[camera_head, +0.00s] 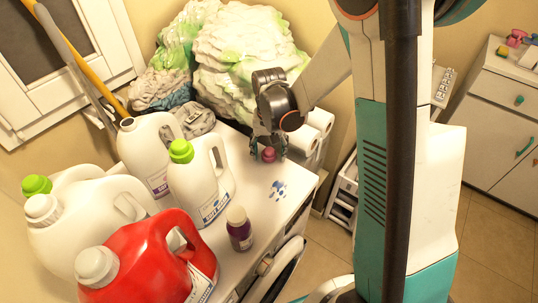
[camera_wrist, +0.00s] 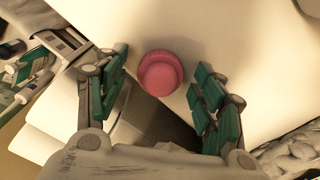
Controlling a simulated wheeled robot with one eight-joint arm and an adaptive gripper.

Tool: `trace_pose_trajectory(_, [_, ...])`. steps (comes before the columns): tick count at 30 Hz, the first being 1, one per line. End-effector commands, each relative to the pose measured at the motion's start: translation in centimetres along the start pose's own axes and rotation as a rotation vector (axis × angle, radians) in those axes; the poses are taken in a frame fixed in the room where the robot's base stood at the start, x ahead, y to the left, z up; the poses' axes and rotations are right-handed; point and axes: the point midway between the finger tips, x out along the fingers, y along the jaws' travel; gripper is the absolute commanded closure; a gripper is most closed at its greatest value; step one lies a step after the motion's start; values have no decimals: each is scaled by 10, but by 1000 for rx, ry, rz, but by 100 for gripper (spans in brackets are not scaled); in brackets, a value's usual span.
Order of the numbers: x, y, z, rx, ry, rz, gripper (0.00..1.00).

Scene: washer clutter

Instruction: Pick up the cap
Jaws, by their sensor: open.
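The cap is a small round pink piece (camera_wrist: 160,72) on the white top near its edge, seen from above in the wrist view. It also shows in the head view as a reddish-pink cap (camera_head: 268,154) just under the gripper. My gripper (camera_wrist: 158,92) is open, with its green-padded fingers on the left and right of the cap. Both fingers look apart from it and nothing is held. In the head view my gripper (camera_head: 268,146) points down at the far end of the white top, and its fingers partly hide the cap.
Several white jugs (camera_head: 200,188), a red jug (camera_head: 150,262) and a small purple bottle (camera_head: 239,230) stand on the white washer top (camera_head: 262,212). A grey cloth (camera_head: 197,120) and a large crumpled pile (camera_head: 235,60) lie behind. White rolls (camera_head: 318,122) stand past the edge.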

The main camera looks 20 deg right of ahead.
Motion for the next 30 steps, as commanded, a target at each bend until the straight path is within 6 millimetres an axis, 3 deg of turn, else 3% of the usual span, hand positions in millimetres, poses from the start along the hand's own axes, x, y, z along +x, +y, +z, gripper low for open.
trace_pose_trajectory(1, [0, 0, 0, 0, 0, 0, 38])
trace_pose_trajectory(8, [-1, 0, 0, 0, 0, 0, 71])
trace_pose_trajectory(22, [-6, 0, 0, 0, 0, 0, 71])
trace_pose_trajectory(30, [-42, 0, 0, 0, 0, 0, 71])
